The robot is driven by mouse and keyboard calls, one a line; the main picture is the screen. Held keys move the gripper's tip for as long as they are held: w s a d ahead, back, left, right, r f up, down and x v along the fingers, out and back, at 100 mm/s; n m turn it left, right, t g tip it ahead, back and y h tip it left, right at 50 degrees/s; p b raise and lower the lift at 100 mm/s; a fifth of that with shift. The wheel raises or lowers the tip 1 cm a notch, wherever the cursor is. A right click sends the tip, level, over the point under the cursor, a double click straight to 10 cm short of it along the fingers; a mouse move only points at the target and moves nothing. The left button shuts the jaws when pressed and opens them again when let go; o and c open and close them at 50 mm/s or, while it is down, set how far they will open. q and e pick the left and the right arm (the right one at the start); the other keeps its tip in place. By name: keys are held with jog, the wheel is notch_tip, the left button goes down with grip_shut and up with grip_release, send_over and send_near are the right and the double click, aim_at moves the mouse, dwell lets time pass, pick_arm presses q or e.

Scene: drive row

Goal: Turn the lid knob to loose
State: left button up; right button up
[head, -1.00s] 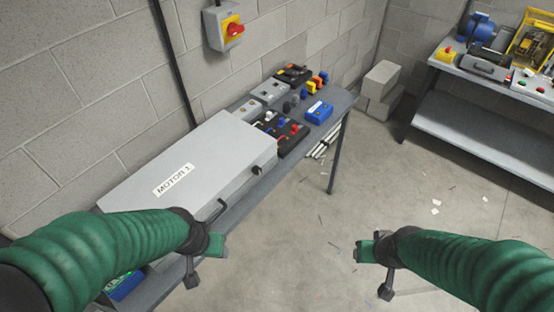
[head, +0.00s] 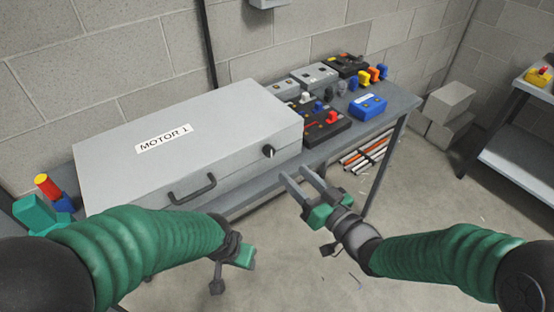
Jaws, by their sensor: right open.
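A large grey box labelled MOTOR 1 (head: 215,110) lies on the bench with its lid shut. A small black lid knob (head: 268,151) with a light pointer mark sits on its front face near the right end. My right gripper (head: 298,178) is open and empty, a little right of and below the knob in the picture, apart from it. Its two grey fingers point up and left. My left gripper (head: 236,262) is low in front of the box, and its fingers cannot be made out clearly.
A black handle (head: 192,190) sits on the box front, left of the knob. The grey bench (head: 398,100) carries a blue box (head: 367,106), black battery-like units (head: 325,128) and small coloured parts. Rods lie on the floor beneath. Concrete blocks (head: 447,108) stand right. Floor in front is clear.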

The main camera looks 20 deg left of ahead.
aim_at(272, 153)
jog(key=x, duration=0.8)
jog(key=shift+w+a, duration=0.1)
jog(key=shift+a, duration=0.35)
grip_shut()
